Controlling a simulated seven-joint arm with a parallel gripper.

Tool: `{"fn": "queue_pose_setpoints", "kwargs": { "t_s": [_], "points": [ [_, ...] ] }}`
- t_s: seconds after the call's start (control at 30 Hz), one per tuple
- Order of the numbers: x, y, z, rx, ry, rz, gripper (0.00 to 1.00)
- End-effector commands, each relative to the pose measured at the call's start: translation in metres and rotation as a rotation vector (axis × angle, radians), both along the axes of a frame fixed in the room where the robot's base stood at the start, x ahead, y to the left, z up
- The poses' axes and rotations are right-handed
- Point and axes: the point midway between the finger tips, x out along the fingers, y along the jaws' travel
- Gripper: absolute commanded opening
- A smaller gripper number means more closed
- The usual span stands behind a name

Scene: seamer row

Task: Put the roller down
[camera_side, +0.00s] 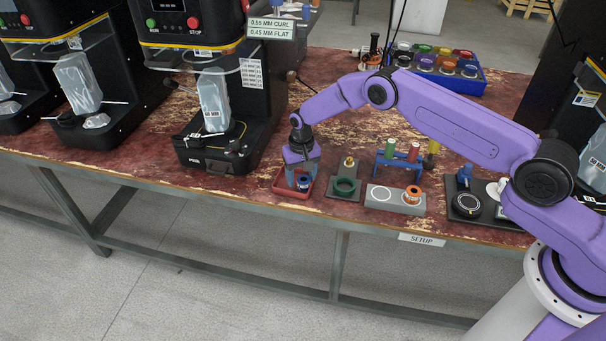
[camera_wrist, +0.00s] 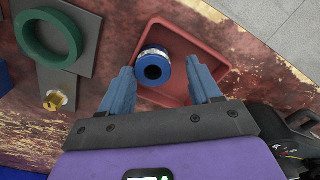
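A blue roller (camera_wrist: 152,67) with a silver band and a dark centre hole is in a shallow red tray (camera_wrist: 208,48). In the side view the roller (camera_side: 304,182) shows low in the tray (camera_side: 280,187) at the table's front edge. My gripper (camera_wrist: 163,76) has its two blue fingers spread on either side of the roller. A clear gap shows at the right finger; the left finger lies close to the roller's edge, and I cannot tell whether it touches. In the side view my gripper (camera_side: 302,172) points down over the tray.
A grey plate with a green ring (camera_side: 345,187) and a brass knob (camera_wrist: 54,100) is beside the tray. Further right are a grey block (camera_side: 380,198) with an orange roller (camera_side: 412,194) and a blue rack (camera_side: 400,164). A black seamer (camera_side: 215,150) stands left.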

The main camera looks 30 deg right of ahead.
Motion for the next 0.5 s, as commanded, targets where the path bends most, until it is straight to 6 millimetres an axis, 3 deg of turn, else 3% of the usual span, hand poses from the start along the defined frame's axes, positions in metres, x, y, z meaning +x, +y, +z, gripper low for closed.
{"fn": "queue_pose_setpoints", "kwargs": {
  "t_s": [0.03, 0.5],
  "points": [
    [-0.0072, -0.0152, -0.0181, -0.011, 0.017, -0.004, 0.69],
    [-0.0062, -0.0174, -0.0111, -0.013, 0.015, -0.005, 0.69]
  ]
}}
